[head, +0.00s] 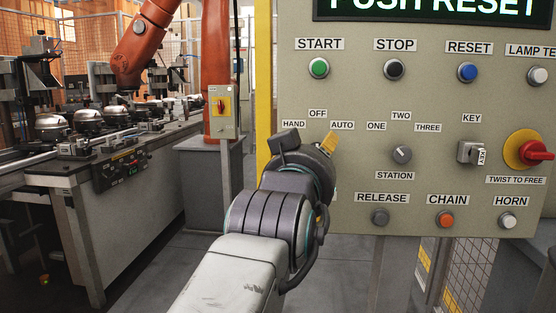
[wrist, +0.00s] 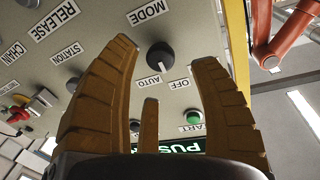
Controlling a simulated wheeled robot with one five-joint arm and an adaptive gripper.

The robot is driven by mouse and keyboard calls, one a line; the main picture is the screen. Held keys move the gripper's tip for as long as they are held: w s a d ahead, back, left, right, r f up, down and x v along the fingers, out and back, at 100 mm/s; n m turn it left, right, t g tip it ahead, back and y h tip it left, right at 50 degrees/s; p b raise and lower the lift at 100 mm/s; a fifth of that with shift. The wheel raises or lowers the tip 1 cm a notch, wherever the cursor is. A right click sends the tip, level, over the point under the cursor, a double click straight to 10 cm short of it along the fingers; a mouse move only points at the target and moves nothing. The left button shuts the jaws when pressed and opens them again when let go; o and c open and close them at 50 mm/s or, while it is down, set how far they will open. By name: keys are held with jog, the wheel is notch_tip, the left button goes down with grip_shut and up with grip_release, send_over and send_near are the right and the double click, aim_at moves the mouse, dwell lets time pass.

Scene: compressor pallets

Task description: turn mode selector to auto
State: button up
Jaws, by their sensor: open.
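The mode selector (wrist: 160,57) is a dark round knob on the grey-beige control panel (head: 360,90). In the wrist view it lies between the tips of my gripper's (wrist: 164,52) spread tan fingers, with the MODE, AUTO and OFF labels around it. In the head view my gripper (head: 308,150) and wrist hide the knob. The HAND, OFF and AUTO (head: 342,125) labels show just above them. My gripper is open and holds nothing visible.
The station selector (head: 402,155) is right of my gripper, with the key switch (head: 468,152) and red emergency stop (head: 535,151) beyond. The green START button (head: 319,68) is above, the RELEASE button (head: 380,217) below right. A small switch box (head: 221,112) stands left.

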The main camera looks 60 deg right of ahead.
jog(key=shift+w+d+b, duration=0.25)
jog(key=shift+d+b, duration=0.2)
jog(key=shift+d, duration=0.8)
jog(key=shift+w+d+b, duration=0.2)
jog(key=shift+d+b, duration=0.2)
jog(key=shift+d, duration=0.85)
jog(key=shift+c, duration=0.4)
grip_shut()
